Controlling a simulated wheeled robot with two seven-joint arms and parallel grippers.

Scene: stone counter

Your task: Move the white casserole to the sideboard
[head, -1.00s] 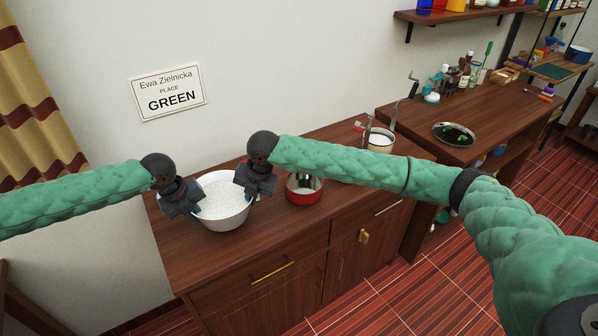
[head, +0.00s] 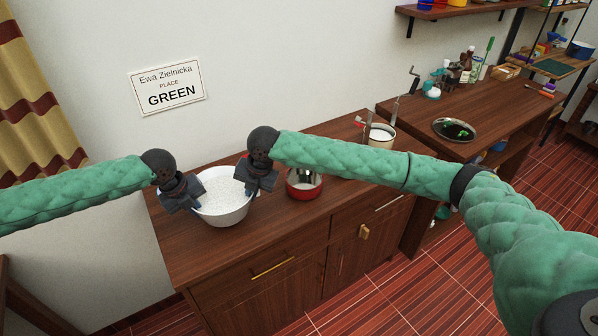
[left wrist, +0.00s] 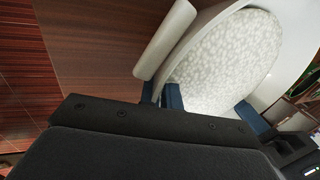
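The white casserole (head: 224,211), with a pale speckled inside, appears to stand on the left part of the wooden sideboard (head: 215,258). My left gripper (head: 181,199) is at its left rim and my right gripper (head: 256,180) at its right rim. The left wrist view shows the casserole (left wrist: 222,58) close up, with a bar-like white handle on its side. There the left gripper (left wrist: 211,106) has its blue finger pads apart, near the rim. The right gripper's jaws look spread in the head view. Contact at the handles is hidden.
A red pot (head: 304,191) stands close to the right of the casserole. A cream pot (head: 380,136) with tools stands at the back right of the sideboard. A second wooden bench (head: 490,112) holds a dark plate (head: 454,130) and bottles. A wall sign (head: 168,88) hangs behind.

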